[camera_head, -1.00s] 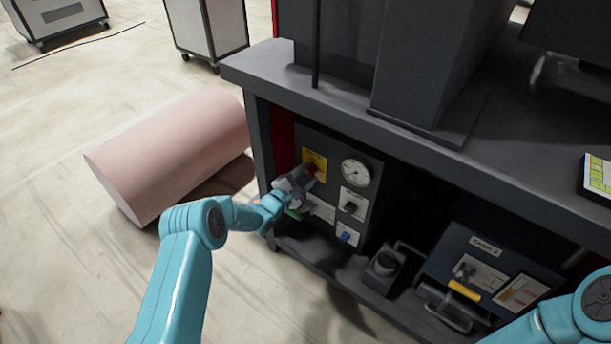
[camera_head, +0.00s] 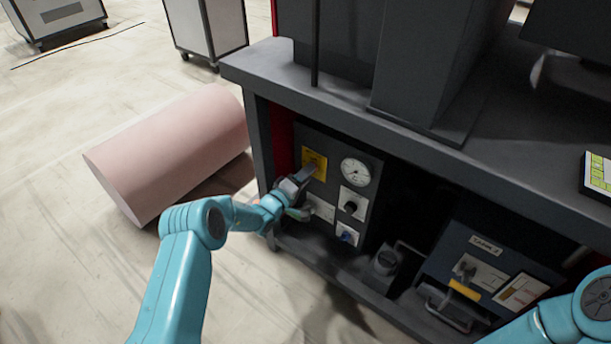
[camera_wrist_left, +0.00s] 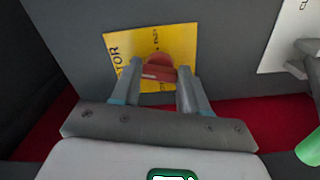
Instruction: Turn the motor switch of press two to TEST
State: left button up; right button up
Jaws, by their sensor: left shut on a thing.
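The motor switch is a red knob (camera_wrist_left: 158,66) on a yellow plate (camera_head: 314,158) at the upper left of the dark control panel under the bench. In the wrist view the yellow plate (camera_wrist_left: 124,52) shows part of a word, "TOR", and other small lettering too small to read surely. My left gripper (camera_head: 307,174) is at the plate. In the wrist view its two fingers (camera_wrist_left: 160,76) are shut on the red knob, one on each side. The knob is hidden by the gripper in the head view. My right gripper is not in view; only part of its arm shows at lower right.
On the same panel are a round gauge (camera_head: 356,172), a black knob (camera_head: 350,207) and a blue knob (camera_head: 346,237). A dark box with a yellow handle (camera_head: 464,290) sits to the right. The bench top (camera_head: 255,70) overhangs the panel. A pink cylinder (camera_head: 170,150) lies on the floor at left.

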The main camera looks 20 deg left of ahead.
pick_arm(q)
jog(key=shift+a+f+m+p, duration=0.1)
jog(key=shift+m+p, duration=1.65)
jog(key=shift+m, duration=1.9)
jog(key=shift+a+f+m+p, duration=0.1)
jog(key=shift+m+p, duration=1.65)
jog(key=shift+m, duration=1.9)
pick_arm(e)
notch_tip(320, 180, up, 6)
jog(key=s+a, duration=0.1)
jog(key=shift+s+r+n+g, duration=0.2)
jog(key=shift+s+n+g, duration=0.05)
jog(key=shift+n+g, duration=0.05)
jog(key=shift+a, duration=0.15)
pick_arm(q)
jog(key=o, duration=1.1)
jog(key=shift+c, duration=0.2)
